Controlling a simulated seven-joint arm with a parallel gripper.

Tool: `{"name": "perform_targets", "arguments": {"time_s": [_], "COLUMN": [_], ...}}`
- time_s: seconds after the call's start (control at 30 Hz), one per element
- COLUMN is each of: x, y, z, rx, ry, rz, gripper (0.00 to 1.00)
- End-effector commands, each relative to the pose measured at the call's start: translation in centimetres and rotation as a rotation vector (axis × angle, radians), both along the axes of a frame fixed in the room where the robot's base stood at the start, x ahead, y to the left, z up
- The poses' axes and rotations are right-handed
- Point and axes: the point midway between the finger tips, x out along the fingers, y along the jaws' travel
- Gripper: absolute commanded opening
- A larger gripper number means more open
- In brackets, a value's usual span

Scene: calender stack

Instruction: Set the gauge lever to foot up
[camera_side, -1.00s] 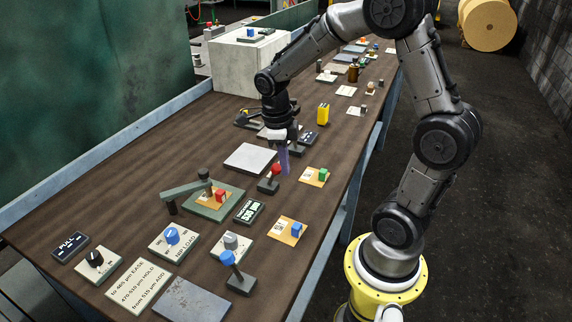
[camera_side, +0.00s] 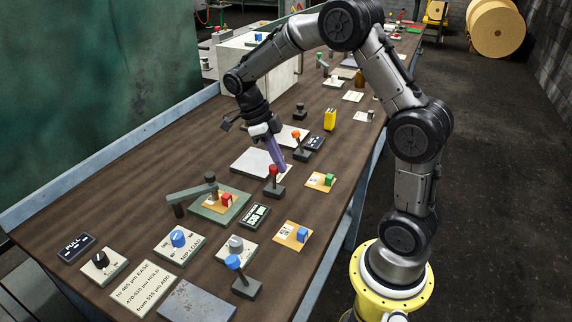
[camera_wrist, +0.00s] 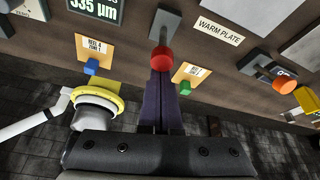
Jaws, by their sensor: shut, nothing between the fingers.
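The lever with a red ball knob (camera_side: 273,169) stands on a dark base near the thickness display (camera_side: 255,215), in the middle of the bench. Its stick looks nearly upright in the side view. My gripper (camera_side: 283,170) is shut and empty, its purple fingers slanting down just right of the knob. In the wrist view the red knob (camera_wrist: 163,60) lies right at the tips of my fingers (camera_wrist: 160,75); I cannot tell if they touch. The display (camera_wrist: 95,10) reads 535 µm there. The green gauge plate (camera_side: 235,205) with its arm lies to the left.
A lever with an orange knob (camera_side: 297,135) stands behind my fingers. A card with a green block (camera_side: 328,180) lies close on the right. A lever with a blue knob (camera_side: 232,262) stands nearer the front. A grey plate (camera_side: 245,162) lies left of my fingers.

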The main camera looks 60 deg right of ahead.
Motion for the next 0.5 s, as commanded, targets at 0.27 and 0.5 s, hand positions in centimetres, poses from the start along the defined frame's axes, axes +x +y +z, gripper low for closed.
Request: {"name": "perform_targets", "arguments": {"time_s": [0.27, 0.5], "x": [2.1, 3.0], "y": [0.0, 0.0], "z": [0.0, 0.0], "rx": [-0.001, 0.000], "ry": [0.213, 0.242], "rz": [0.001, 0.000], "gripper": [0.00, 0.00]}}
